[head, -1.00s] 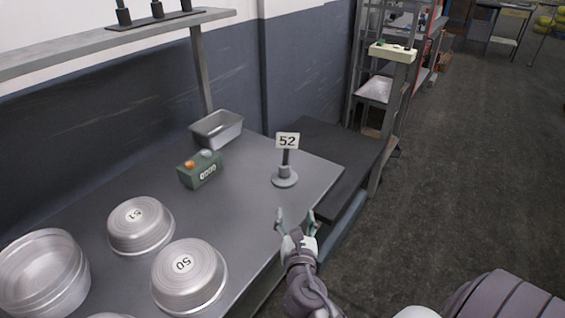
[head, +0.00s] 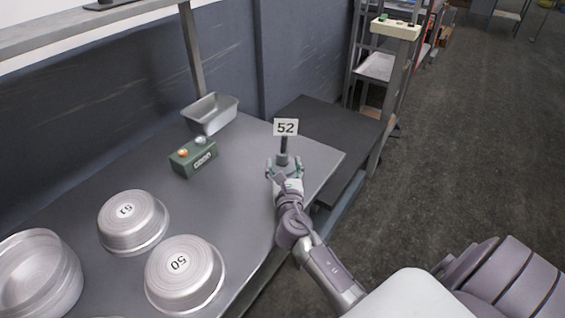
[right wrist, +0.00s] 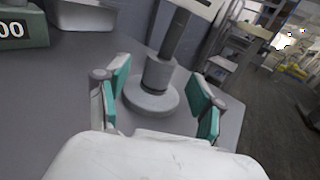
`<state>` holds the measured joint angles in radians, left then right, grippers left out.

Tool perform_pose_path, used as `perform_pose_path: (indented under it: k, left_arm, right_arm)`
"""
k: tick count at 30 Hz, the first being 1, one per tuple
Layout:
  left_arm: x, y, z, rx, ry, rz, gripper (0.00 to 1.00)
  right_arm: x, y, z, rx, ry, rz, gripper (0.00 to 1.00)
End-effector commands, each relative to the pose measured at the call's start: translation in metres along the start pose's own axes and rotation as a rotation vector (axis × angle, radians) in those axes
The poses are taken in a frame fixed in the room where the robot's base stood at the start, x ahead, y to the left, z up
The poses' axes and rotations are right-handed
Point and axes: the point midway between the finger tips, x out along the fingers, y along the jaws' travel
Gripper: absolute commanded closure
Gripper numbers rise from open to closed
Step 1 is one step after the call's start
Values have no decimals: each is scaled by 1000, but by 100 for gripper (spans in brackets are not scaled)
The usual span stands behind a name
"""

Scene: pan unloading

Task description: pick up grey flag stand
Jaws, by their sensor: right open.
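The grey flag stand (head: 283,158) stands upright on the metal table near its right end, with a white sign reading 52 on its post. My right gripper (head: 284,168) is open at the stand, its fingers low on either side of it in the head view. In the right wrist view, the stand's round base and collar (right wrist: 158,76) show ahead, between the green-padded fingers of the open gripper (right wrist: 160,105). I cannot tell whether a finger touches it. The gripper hides part of the base in the head view. My left gripper is not in view.
The metal table (head: 235,200) holds a green counter box (head: 193,157), a grey metal tin (head: 211,113) and upturned round pans marked 51 (head: 133,221) and 50 (head: 185,273). More pans stand at left. A dark lower surface (head: 325,130) lies beyond the table's right end.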

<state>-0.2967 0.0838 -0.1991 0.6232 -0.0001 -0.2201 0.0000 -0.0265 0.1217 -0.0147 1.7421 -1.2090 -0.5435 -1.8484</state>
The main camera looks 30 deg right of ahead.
Motion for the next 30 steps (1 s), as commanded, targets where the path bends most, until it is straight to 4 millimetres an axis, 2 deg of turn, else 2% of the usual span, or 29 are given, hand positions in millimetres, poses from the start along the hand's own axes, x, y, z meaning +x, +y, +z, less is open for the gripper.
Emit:
perform_pose_path:
  k: [3,9,17,20,27,30]
  left_arm:
    - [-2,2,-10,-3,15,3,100]
    - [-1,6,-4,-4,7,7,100]
    - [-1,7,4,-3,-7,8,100]
    - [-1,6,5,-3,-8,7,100]
    - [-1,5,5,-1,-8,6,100]
    - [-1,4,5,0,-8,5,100]
  right_arm:
    - [19,-1,2,0,-2,-2,33]
    - [44,-1,1,0,-1,-1,33]
    - [47,-1,2,0,-1,-1,33]
    - [47,-1,1,0,-1,0,46]
    - [47,-1,1,0,0,0,86]
    - [47,-1,1,0,0,0,100]
